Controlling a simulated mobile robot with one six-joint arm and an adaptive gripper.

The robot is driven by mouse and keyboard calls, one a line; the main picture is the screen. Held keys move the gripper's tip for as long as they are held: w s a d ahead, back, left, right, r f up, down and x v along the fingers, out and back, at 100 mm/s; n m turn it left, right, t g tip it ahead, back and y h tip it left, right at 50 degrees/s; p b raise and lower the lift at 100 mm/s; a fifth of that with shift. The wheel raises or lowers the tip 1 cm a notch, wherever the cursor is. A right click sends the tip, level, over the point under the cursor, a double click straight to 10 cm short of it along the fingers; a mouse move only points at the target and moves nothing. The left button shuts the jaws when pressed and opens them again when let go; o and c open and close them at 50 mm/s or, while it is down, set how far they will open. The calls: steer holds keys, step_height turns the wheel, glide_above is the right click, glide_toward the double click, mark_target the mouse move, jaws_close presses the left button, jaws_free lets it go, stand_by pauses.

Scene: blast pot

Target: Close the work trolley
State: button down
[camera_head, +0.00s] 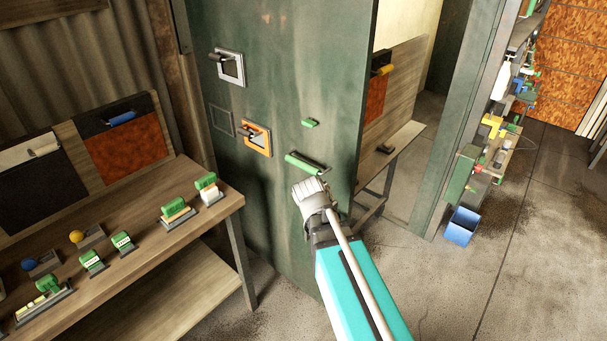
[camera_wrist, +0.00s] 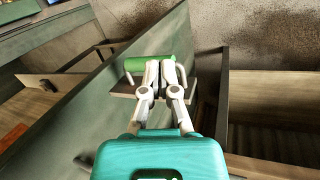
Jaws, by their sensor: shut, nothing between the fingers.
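A tall green panel (camera_head: 285,215) with an upright free edge stands ahead of my gripper (camera_head: 308,184). A green bar handle (camera_head: 303,161) sits low on the panel, and the bar also shows in the wrist view (camera_wrist: 135,64). My gripper is shut and empty. Its fingertips (camera_wrist: 161,66) are at the handle and partly hide it; I cannot tell whether they touch it. A brown ledge (camera_wrist: 124,89) shows by the bar in the wrist view. Nothing in these frames is clearly marked as the work trolley, so I cannot tell which thing it is.
A wooden bench (camera_head: 222,212) with several green-topped items stands at the left. A grey-framed handle (camera_head: 229,67) and an orange-framed handle (camera_head: 256,138) are on the panel. Another bench (camera_head: 408,138) is behind its edge. A blue bin (camera_head: 461,226) stands right. The floor at lower right is clear.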

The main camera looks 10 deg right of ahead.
steer(key=w+n+h+b, duration=0.1)
steer(key=w, duration=0.1)
steer(key=w+f+n+t+h+b, duration=0.1)
steer(key=w+n, duration=0.1)
steer(key=w+a+n+h+b, duration=0.1)
steer(key=w+n, duration=0.1)
steer(key=shift+f+t+h+b, duration=0.3)
steer(key=shift+f+t+b, duration=0.05)
steer(key=shift+t, duration=0.05)
steer(key=w+a+n+t+h+b, duration=0.3)
steer(key=w+n+b, duration=0.1)
steer(key=w+n, duration=0.15)
steer(key=n+t+h+b, duration=0.3)
steer(key=n+t+b, duration=0.25)
steer(key=n, duration=0.45)
glide_toward(303, 167)
step_height(303, 167, down, 4)
steer(key=w+a, duration=0.2)
steer(key=shift+w+f, duration=0.1)
steer(key=shift+w, duration=0.15)
steer(key=x, duration=1.4)
steer(key=shift+a, duration=0.1)
